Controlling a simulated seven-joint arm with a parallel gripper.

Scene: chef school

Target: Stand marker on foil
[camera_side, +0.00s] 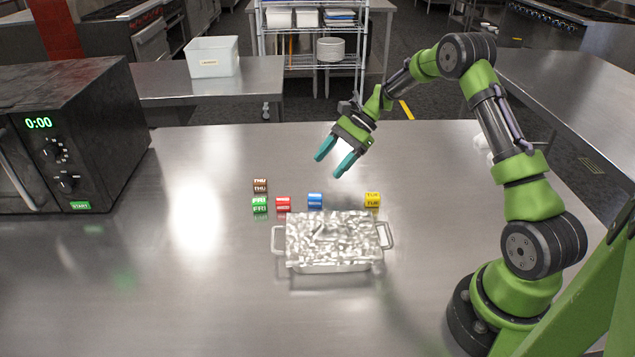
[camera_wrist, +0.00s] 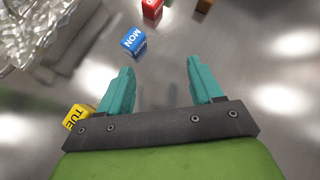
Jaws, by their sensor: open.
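The foil (camera_side: 330,238) is crinkled and silver, in a metal tray with a handle at each end, at the centre of the table; part of it shows at upper left in the wrist view (camera_wrist: 25,30). Day-marked cubes lie behind it: yellow TUE (camera_side: 372,199), blue MON (camera_side: 315,200), red (camera_side: 283,203), green FRI (camera_side: 259,204) and brown THU (camera_side: 260,185). I cannot tell which one is the marker. My gripper (camera_side: 331,164) is open and empty, above and behind the blue cube. In the wrist view, the blue cube (camera_wrist: 133,41) is ahead of the left finger and the yellow cube (camera_wrist: 76,117) is left of it.
A black microwave (camera_side: 70,135) stands at the left of the steel table (camera_side: 200,270). The table is clear between microwave and cubes and in front of the tray. A white bin (camera_side: 212,57) and wire shelf (camera_side: 312,50) are beyond the table.

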